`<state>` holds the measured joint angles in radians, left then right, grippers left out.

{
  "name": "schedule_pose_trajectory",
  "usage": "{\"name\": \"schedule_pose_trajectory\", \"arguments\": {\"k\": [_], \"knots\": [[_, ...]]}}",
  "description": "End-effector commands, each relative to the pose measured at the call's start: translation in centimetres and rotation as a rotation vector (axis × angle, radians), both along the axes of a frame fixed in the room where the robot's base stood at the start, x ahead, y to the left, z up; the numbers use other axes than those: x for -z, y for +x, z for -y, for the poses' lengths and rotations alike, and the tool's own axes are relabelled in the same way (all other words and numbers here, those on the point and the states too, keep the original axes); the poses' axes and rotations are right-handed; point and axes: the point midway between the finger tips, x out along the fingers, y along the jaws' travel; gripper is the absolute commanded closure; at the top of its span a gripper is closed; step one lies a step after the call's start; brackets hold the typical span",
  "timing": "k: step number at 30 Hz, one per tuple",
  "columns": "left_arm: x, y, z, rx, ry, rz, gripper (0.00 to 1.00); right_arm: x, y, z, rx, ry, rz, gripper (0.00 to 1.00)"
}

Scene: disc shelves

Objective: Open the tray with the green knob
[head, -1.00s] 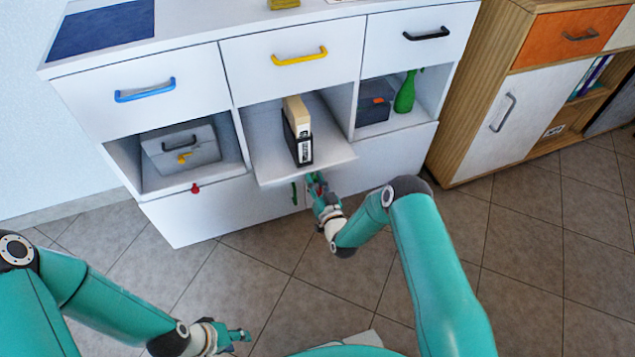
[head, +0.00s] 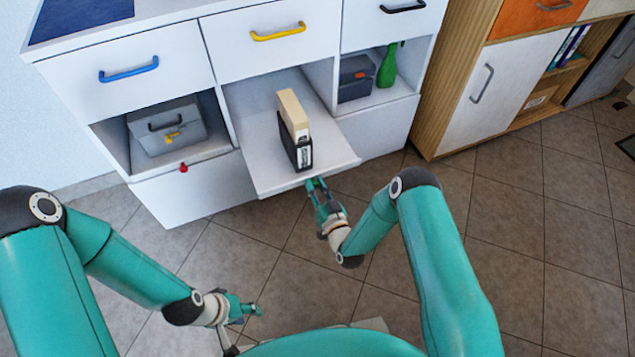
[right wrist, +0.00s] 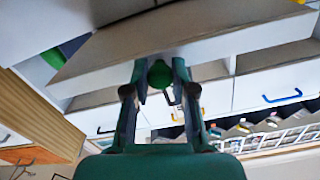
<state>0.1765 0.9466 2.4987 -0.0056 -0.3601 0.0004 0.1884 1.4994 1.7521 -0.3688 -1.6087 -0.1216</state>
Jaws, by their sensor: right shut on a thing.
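The white tray (head: 262,160) sticks out of the middle compartment of the white cabinet. A black box with a cream block (head: 293,115) stands upright on it. The green knob (right wrist: 160,74) shows in the right wrist view, between the two fingers of my right gripper (right wrist: 158,72). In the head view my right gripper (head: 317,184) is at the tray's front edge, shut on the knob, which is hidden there. My left gripper (head: 252,307) hangs low over the floor, away from the cabinet; its fingers are too small to judge.
Drawers with blue (head: 128,70), yellow (head: 278,33) and black (head: 403,7) handles are above. A grey case (head: 168,130) is in the left compartment, over a red knob (head: 183,168). A green bottle (head: 387,65) stands in the right one. The tiled floor in front is clear.

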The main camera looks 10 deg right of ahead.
Motion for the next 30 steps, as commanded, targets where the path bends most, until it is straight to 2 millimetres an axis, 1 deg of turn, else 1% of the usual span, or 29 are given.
{"name": "schedule_pose_trajectory", "arguments": {"k": [9, 10, 14, 15, 25, 28, 30], "knots": [[0.0, 0.0, 0.0, 0.000, 0.000, 0.000, 0.60, 0.1, -0.1, -0.2, -0.005, -0.001, -0.004, 1.00], [0.0, 0.0, 0.0, 0.000, 0.000, 0.000, 0.60, 0.1, -0.1, -0.2, -0.004, -0.001, -0.004, 0.72], [0.0, 0.0, 0.0, 0.000, 0.000, 0.000, 0.60, 0.1, 0.0, -0.2, -0.004, -0.001, -0.003, 0.50], [0.0, 0.0, 0.0, 0.000, 0.000, 0.000, 0.60, 0.1, 0.0, -0.2, -0.004, -0.001, -0.003, 0.49], [0.0, 0.0, 0.0, 0.000, 0.000, 0.000, 0.60, 0.1, -0.2, -0.1, -0.004, 0.000, -0.002, 0.49], [0.0, 0.0, 0.0, 0.000, 0.000, 0.000, 0.60, 0.2, -0.9, 0.1, -0.003, -0.002, -0.004, 0.49], [0.0, 0.0, 0.0, 0.000, 0.000, 0.000, 0.60, 0.2, -1.8, 0.2, -0.002, -0.001, -0.004, 0.49]]}}
